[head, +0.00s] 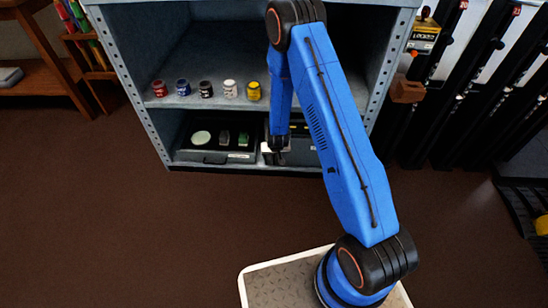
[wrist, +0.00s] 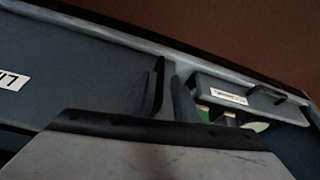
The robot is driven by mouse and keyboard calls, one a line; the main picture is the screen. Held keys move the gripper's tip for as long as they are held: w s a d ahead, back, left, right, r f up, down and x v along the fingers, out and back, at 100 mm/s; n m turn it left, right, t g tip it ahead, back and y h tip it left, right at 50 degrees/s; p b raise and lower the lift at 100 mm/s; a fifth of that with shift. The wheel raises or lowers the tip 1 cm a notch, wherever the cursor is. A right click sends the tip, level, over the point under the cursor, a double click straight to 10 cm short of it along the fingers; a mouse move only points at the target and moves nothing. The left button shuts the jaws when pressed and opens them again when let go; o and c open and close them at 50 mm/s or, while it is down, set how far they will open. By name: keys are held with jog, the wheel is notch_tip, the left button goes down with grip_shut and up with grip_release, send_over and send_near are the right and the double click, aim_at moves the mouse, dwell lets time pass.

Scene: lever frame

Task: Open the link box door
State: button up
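A box with a partly visible label reading "LI" (wrist: 12,80) stands at the left of the wrist view, probably the link box. In the head view its dark front (head: 302,150) is on the low shelf, partly hidden by my blue arm. My gripper (head: 276,145) is low at the cabinet front, beside the left end of this box. In the wrist view narrow dark and grey upright parts (wrist: 170,90) stand close together near the box's end. I cannot separate fingers from box there, nor see whether they touch. Nothing is clearly held. I see no open door.
A dark tray (head: 215,157) with a pale disc and small green items sits left of my gripper. Several coloured jars (head: 206,89) stand on the shelf above. The cabinet's side posts (head: 146,120) flank the opening. The brown floor (head: 150,230) in front is clear.

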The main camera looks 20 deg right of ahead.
jog(key=shift+w+f, duration=0.25)
jog(key=shift+f, duration=0.45)
grip_shut()
jog(key=shift+s, duration=0.1)
